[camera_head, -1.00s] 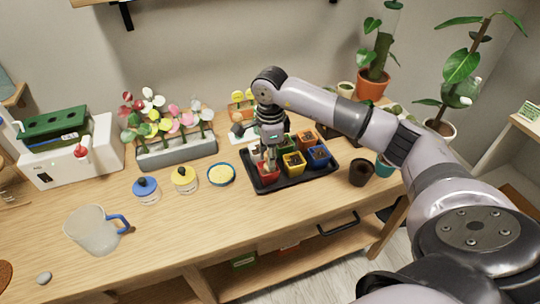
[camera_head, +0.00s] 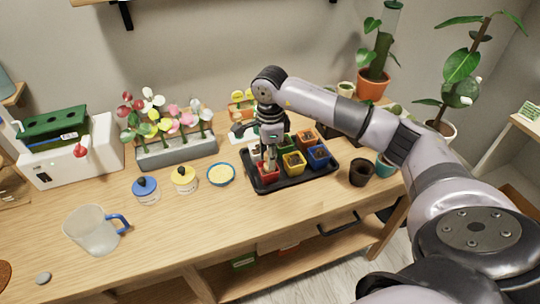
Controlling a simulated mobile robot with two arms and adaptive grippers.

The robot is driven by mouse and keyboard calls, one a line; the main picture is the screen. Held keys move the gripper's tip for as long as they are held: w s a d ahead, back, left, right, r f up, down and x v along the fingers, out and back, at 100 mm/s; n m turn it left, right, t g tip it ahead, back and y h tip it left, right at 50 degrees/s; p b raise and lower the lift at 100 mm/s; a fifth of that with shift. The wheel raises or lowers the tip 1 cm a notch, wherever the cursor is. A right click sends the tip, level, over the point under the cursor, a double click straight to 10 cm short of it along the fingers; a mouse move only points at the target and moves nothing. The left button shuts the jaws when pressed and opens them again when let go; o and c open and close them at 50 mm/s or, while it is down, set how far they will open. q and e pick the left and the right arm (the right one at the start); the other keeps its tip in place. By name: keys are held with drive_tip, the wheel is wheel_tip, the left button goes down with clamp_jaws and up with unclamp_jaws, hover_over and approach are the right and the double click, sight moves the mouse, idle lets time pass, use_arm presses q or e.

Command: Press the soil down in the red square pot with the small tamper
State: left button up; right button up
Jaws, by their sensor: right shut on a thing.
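The red square pot (camera_head: 268,174) stands at the front left of a black tray (camera_head: 290,184) on the wooden bench. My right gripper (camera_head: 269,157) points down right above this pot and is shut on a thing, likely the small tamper. The tamper itself is mostly hidden by the gripper, and I cannot tell whether its foot touches the soil. The soil in the red pot is largely hidden too. My left gripper is not in view.
Yellow (camera_head: 294,164), blue (camera_head: 318,156) and orange (camera_head: 305,138) pots share the tray. A dark round pot (camera_head: 362,173) stands to its right. A blue bowl (camera_head: 221,174), two lidded jars and a clear jug (camera_head: 94,230) stand left. The front bench is clear.

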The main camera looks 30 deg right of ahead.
drive_tip(key=shift+r+p, duration=1.95)
drive_tip(key=shift+r, duration=1.55)
